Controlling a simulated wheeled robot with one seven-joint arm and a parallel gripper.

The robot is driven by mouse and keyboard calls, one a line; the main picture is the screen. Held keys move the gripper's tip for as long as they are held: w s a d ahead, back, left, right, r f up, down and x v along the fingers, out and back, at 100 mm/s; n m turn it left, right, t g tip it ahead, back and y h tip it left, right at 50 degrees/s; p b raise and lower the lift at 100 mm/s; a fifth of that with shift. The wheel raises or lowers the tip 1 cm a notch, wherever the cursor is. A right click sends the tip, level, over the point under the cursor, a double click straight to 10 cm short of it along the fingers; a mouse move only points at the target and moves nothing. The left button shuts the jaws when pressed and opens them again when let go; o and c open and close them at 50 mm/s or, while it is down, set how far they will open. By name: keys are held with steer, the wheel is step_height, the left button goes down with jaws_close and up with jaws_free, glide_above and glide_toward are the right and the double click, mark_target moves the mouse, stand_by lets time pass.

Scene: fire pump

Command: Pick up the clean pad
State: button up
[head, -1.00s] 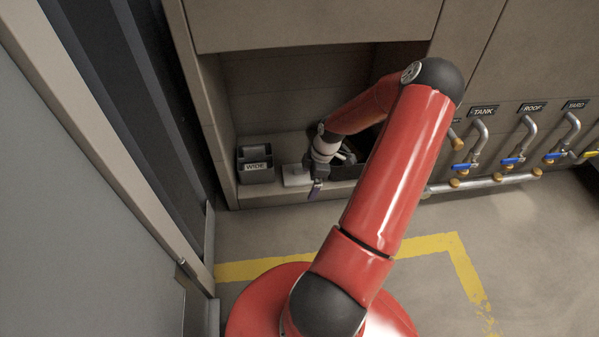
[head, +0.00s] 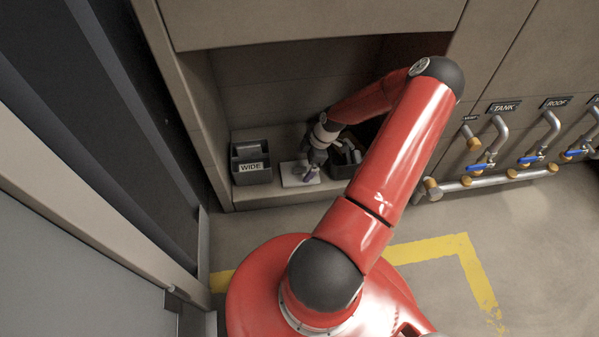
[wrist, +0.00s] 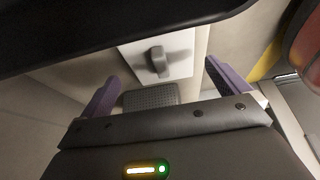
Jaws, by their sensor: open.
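A white plate (head: 290,181) lies on the shelf of the low recess, and it also shows in the wrist view (wrist: 183,62). A small grey upright block (wrist: 157,60) stands on it in the wrist view. Nearer to me is a grey piece with a dimpled face (wrist: 150,98). I cannot tell which of these is the clean pad. My gripper (head: 313,167) hangs over the plate's right part in the head view. Its purple fingers are apart, with nothing held between them, in the wrist view (wrist: 162,72). My gripper hides part of the plate in the head view.
A dark bin labelled WIDE (head: 252,172) stands left of the plate. Another dark bin (head: 347,158) with grey pieces stands close to the right, partly behind my arm. The recess side wall and overhanging panel (head: 310,25) bound the space. Pipes with blue valve handles (head: 482,167) are at right.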

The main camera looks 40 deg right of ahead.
mark_target(300, 168)
steer(key=b+x, duration=0.1)
steer(key=x, duration=0.3)
steer(key=shift+w+a, duration=0.1)
steer(key=shift+a, duration=0.1)
steer(key=c, duration=0.7)
